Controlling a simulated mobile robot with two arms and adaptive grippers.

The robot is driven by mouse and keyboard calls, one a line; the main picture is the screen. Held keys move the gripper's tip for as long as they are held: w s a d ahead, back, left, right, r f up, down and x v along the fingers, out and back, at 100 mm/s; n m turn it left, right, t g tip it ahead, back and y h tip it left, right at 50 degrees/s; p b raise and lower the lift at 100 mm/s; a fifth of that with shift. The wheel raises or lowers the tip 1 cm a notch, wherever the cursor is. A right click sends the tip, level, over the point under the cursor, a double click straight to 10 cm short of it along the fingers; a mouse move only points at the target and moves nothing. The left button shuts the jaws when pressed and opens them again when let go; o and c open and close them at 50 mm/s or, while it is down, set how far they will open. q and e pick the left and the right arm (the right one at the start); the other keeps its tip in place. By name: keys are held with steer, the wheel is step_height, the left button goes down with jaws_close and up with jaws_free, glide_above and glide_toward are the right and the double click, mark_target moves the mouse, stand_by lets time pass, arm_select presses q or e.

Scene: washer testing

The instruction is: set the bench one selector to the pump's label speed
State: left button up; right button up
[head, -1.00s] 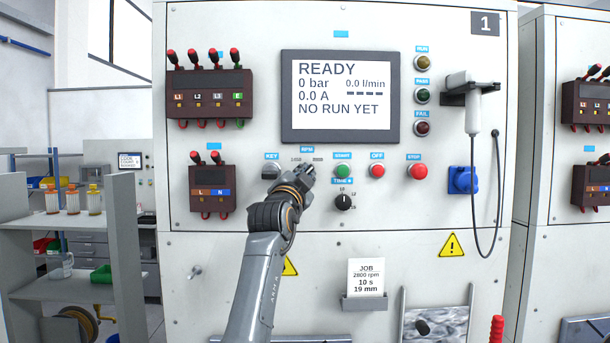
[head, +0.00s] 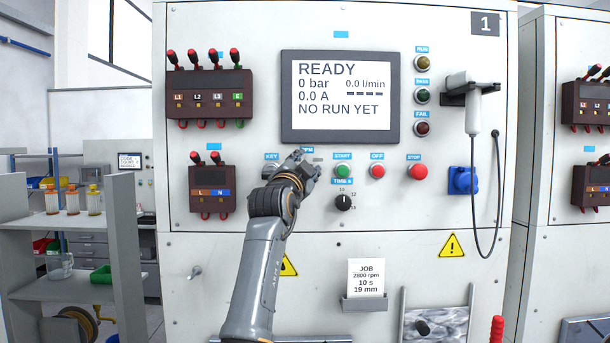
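Bench one is the grey-white panel (head: 420,200) with the "1" plate (head: 485,22) at its top right. The speed selector's RPM label (head: 308,150) shows in part, left of the green START button (head: 343,171). My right gripper (head: 303,162) is in front of the selector and hides its knob and most of its scale. Whether its fingers touch or grip the knob cannot be seen. The display (head: 340,97) reads READY, 0 bar, 0.0 A, NO RUN YET. I cannot make out a pump label. My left gripper is out of view.
The black TIME knob (head: 343,202) is just below and right of my gripper. OFF (head: 377,171) and STOP (head: 417,171) buttons lie further right. A job card (head: 366,275) reads 2800 rpm, 10 s, 19 mm. A scanner (head: 472,105) hangs at right.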

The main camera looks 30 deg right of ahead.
mark_target(310, 128)
step_height(310, 128, up, 8)
steer(key=shift+s+a+f, duration=0.1)
steer(key=shift+a, duration=0.05)
stand_by(0.3)
